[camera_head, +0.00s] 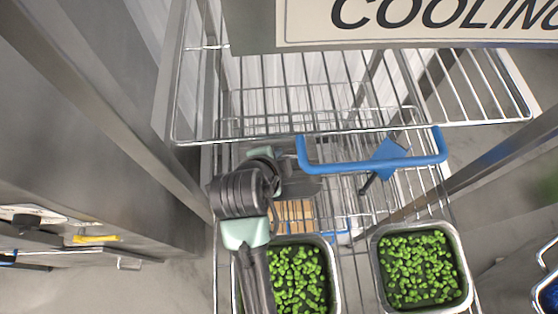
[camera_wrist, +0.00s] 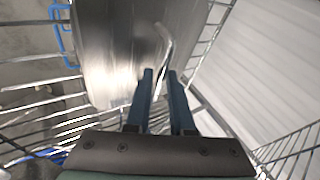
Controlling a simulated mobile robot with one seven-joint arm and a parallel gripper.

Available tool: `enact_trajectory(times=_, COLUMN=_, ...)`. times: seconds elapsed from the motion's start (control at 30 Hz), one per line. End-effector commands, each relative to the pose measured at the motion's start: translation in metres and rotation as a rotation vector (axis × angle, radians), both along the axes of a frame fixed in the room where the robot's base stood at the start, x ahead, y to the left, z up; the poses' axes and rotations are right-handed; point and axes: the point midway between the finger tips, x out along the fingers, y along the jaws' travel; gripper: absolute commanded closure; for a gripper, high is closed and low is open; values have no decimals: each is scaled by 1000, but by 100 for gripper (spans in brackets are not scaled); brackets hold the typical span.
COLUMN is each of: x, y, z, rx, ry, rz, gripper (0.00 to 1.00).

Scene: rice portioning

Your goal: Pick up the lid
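The lid (camera_wrist: 112,55) is a shiny grey metal sheet that fills the upper left of the wrist view. Its thin curved handle (camera_wrist: 166,42) runs down between the fingertips. My gripper (camera_wrist: 160,74) has its two dark blue fingers close together, one on each side of the handle, and looks shut on it. In the head view, my gripper end reaches down inside the wire rack and hides most of what it holds. I cannot make out the lid's outline there.
A wire rack (camera_head: 352,129) with a blue bar (camera_head: 375,166) surrounds my arm. Two metal pans of green peas stand lower down, one at right (camera_head: 466,262) and one partly behind my arm (camera_head: 333,270). A brown slatted piece (camera_head: 295,213) lies near my gripper. A COOLING sign (camera_head: 420,20) hangs above.

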Motion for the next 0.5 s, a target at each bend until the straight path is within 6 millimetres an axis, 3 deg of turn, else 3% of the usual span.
enact_trajectory(times=0.03, x=0, y=0, z=0, rx=0, ry=0, rz=0, gripper=90)
enact_trajectory(times=0.1, x=0, y=0, z=0, rx=0, ry=0, rz=0, gripper=100)
enact_trajectory(times=0.5, x=-1, y=0, z=-1, rx=-1, ry=3, rz=1, gripper=100)
